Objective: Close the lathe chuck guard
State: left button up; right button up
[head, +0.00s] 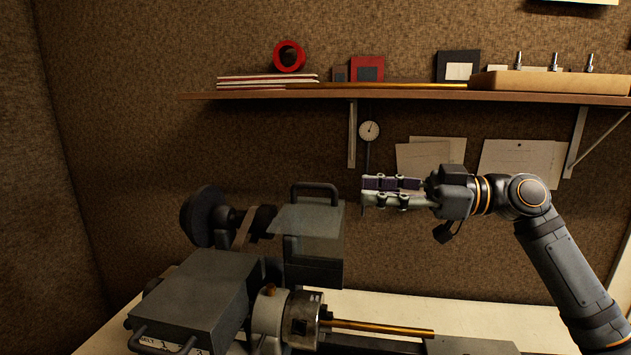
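The lathe chuck guard (312,262) is a box-like hood with a clear grey upper panel and a dark arched handle (316,187) on top. It stands raised, behind and above the metal chuck (303,318), which is uncovered. My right gripper (364,194) comes in from the right and points left, level with the handle and a little to its right. A visible gap separates it from the handle in the picture; the depth between them is unclear. Its fingers show side-on, nothing is seen held, and their opening is unclear. My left gripper is not in view.
The lathe's grey headstock (195,295) sits left of the chuck. A brass rod (380,328) sticks out rightward from the chuck. A wall shelf (400,97) with boxes and a red ring (289,57) runs above. The pale bench top (480,312) behind the lathe is clear.

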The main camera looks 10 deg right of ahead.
aim_at(318, 185)
jog(key=p+x, duration=0.6)
jog(key=x, duration=0.3)
jog(key=shift+w+r, duration=0.15)
jog(key=shift+r, duration=0.05)
jog(key=shift+a+p, duration=0.3)
jog(key=shift+p, duration=0.1)
jog(key=shift+a, duration=0.25)
jog(key=shift+w+a+f, duration=0.2)
jog(key=shift+f, duration=0.05)
jog(key=shift+d, duration=0.1)
grip_shut()
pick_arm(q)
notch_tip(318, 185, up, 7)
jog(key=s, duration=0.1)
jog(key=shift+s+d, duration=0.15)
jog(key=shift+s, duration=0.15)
